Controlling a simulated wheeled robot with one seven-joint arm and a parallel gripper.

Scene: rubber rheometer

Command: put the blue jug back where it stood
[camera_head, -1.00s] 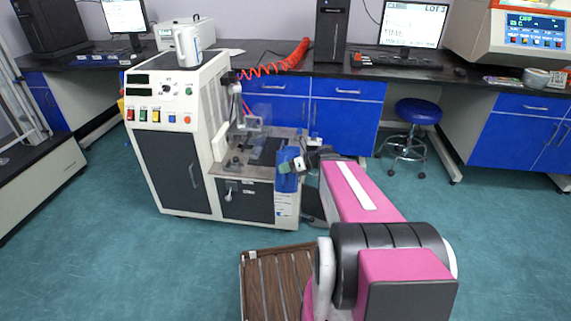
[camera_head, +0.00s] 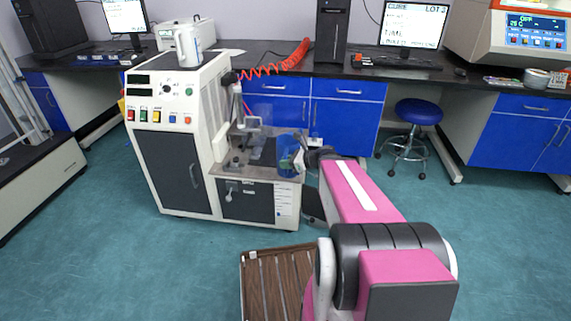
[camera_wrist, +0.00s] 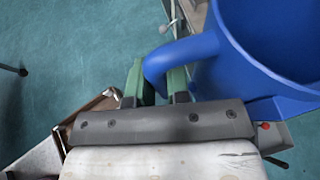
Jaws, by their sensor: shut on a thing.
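The blue jug (camera_head: 288,158) is upright in the head view, at the right front edge of the rheometer's low metal work surface (camera_head: 240,172). My gripper (camera_head: 303,160) is to its right and shut on its handle. In the wrist view the jug (camera_wrist: 262,60) fills the upper right, with its open mouth showing. The green fingers of my gripper (camera_wrist: 157,82) sit on either side of the blue handle. Whether the jug's base touches the surface cannot be told.
The rheometer cabinet (camera_head: 172,165) stands to the left, with a white jug (camera_head: 188,45) on its top. Its clear guard and post (camera_head: 240,125) stand behind the work surface. A brown slatted pallet (camera_head: 275,285) lies on the floor in front. A blue stool (camera_head: 415,112) stands at right.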

